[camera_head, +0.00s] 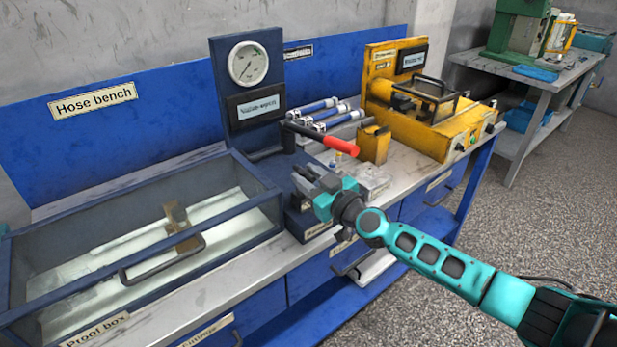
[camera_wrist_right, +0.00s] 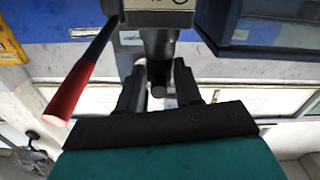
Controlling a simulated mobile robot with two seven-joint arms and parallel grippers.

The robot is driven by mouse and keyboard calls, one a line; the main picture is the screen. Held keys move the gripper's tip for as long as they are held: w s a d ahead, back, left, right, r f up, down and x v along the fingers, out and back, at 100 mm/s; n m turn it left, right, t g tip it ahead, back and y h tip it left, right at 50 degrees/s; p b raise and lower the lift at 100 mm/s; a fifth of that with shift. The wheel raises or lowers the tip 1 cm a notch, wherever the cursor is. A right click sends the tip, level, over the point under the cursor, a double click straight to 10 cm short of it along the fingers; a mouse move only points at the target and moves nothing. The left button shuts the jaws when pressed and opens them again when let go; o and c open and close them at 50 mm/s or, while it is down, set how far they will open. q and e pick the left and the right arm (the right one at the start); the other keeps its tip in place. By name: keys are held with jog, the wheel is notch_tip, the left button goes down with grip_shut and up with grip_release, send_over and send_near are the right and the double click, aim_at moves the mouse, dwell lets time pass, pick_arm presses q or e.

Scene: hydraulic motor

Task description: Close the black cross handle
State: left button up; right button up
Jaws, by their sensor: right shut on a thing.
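My right gripper (camera_head: 306,180) reaches in from the right to the front of the blue gauge stand (camera_head: 229,101). It is shut on a small dark part low on the stand, which I take to be the black cross handle. In the right wrist view a dark round-ended part (camera_wrist_right: 158,50) lies between the two fingers of the gripper (camera_wrist_right: 160,88). The gripper and wrist hide most of the handle in the head view, so its turn angle cannot be told.
A lever with a red grip (camera_head: 330,140) juts out just above my right gripper. A clear-lidded proof box (camera_head: 263,196) stands to the left. Hose pieces (camera_head: 318,112) and a yellow machine (camera_head: 437,138) are to the right. A gauge (camera_head: 248,64) tops the stand.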

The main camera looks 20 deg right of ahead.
jog(key=shift+a+m+h, duration=0.2)
jog(key=shift+m+h, duration=0.2)
jog(key=shift+h, duration=0.2)
jog(key=shift+c, duration=0.4)
jog(key=shift+m+t+h+p, duration=0.3)
jog(key=shift+m+h+p, duration=0.15)
jog(key=shift+h, duration=0.35)
jog(key=m+h, duration=0.1)
jog(key=h, duration=0.1)
jog(key=m+h, duration=0.2)
jog(key=shift+a+h, duration=0.3)
jog(key=shift+a, duration=0.1)
jog(key=m+h, duration=0.1)
jog(key=h, duration=0.1)
jog(key=m+g+h, duration=0.1)
jog(key=m+h, duration=0.1)
jog(key=h, duration=0.1)
jog(key=m+g+h, duration=0.1)
jog(key=m+h, duration=0.1)
jog(key=h, duration=0.1)
jog(key=shift+w+a+f+m, duration=0.1)
jog(key=shift+a+m, duration=0.15)
jog(key=shift+a, duration=0.05)
jog(key=shift+g+h, duration=0.3)
jog(key=o, duration=1)
